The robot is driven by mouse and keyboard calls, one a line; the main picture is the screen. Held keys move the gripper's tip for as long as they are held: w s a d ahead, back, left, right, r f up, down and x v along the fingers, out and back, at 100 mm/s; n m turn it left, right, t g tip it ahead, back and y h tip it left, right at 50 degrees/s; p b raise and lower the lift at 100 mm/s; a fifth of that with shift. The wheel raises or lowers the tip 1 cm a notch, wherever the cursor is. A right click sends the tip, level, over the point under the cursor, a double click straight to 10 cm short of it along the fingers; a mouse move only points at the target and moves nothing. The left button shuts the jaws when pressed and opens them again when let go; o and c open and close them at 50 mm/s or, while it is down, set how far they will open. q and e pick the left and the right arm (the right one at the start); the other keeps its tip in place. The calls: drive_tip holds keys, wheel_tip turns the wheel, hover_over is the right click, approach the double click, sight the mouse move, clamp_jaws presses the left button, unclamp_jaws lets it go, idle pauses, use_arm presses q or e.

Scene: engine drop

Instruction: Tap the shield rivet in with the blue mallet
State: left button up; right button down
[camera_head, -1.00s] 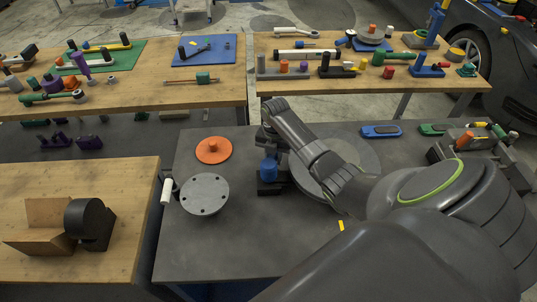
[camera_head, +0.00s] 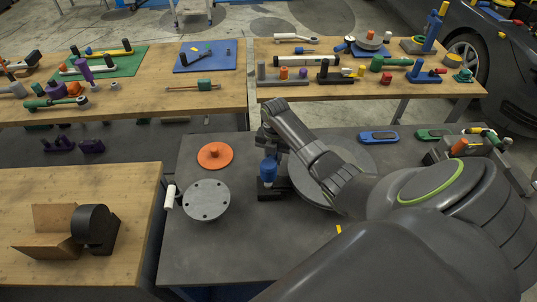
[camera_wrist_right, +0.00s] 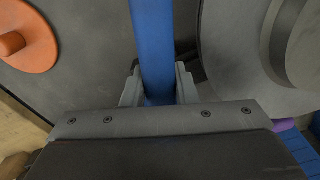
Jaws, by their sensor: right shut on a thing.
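My right gripper (camera_wrist_right: 158,88) is shut around a blue bar (camera_wrist_right: 153,40), which looks like the mallet's handle. In the head view, the blue mallet (camera_head: 268,172) shows below my right wrist, over a black block (camera_head: 270,191) on the dark table. I cannot tell whether it touches the block. My right forearm hides part of the large grey disc (camera_head: 305,178) beside it. I cannot pick out the shield rivet. My left gripper is not in view.
An orange disc (camera_head: 215,155) with a knob and a grey plate with holes (camera_head: 206,200) lie left of the mallet. A blue tray-like piece (camera_head: 379,136) lies behind my forearm. Wooden benches with parts stand behind. The dark table's front left is clear.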

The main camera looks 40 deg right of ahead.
drive_tip(key=shift+r, duration=0.15)
wheel_tip(320, 180, down, 4)
drive_tip(key=shift+r+b, duration=0.2)
drive_tip(key=shift+b, duration=1)
drive_tip(key=shift+r+p, duration=1.2)
drive_tip(key=shift+p, duration=0.05)
wheel_tip(320, 180, up, 5)
drive_tip(key=p, duration=0.5)
